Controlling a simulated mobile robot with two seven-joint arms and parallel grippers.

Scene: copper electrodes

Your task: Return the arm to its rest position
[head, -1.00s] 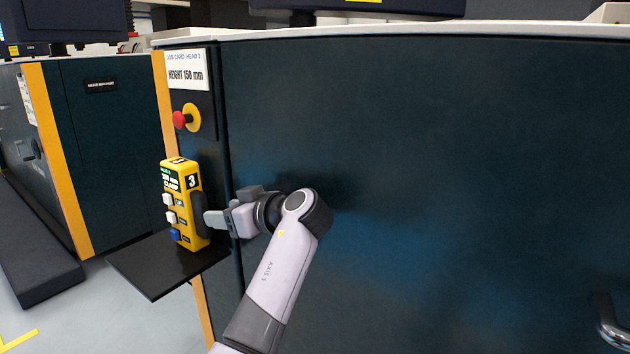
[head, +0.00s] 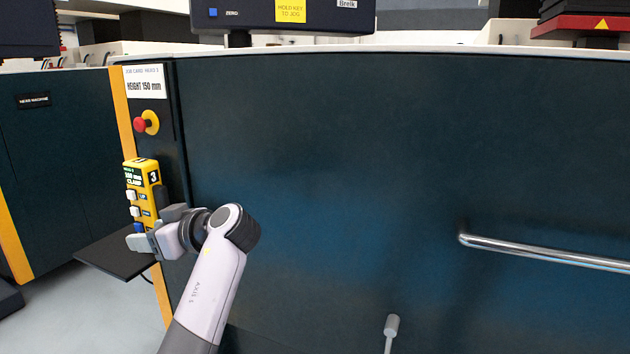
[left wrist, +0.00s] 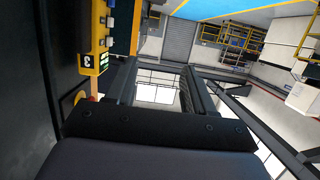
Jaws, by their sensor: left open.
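My left gripper (head: 143,241) is low in front of the yellow control box in the head view, overlapping its lower part. In the left wrist view the two dark fingers stand apart with an empty gap (left wrist: 160,88) between them. The yellow box (head: 153,176), marked 3, stands upright on a black shelf (head: 105,254). It also shows at upper left in the left wrist view (left wrist: 88,42), beside the fingers. I cannot tell from the head view whether the gripper touches it. My left arm (head: 213,285) rises from the bottom. My right gripper is not in view.
A dark machine panel (head: 330,150) fills the middle. A red stop button (head: 141,125) sits below the job card (head: 145,82). A metal handle bar (head: 540,250) sticks out at right. A small grey knobbed rod (head: 391,328) shows at the bottom. A monitor (head: 285,15) stands above.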

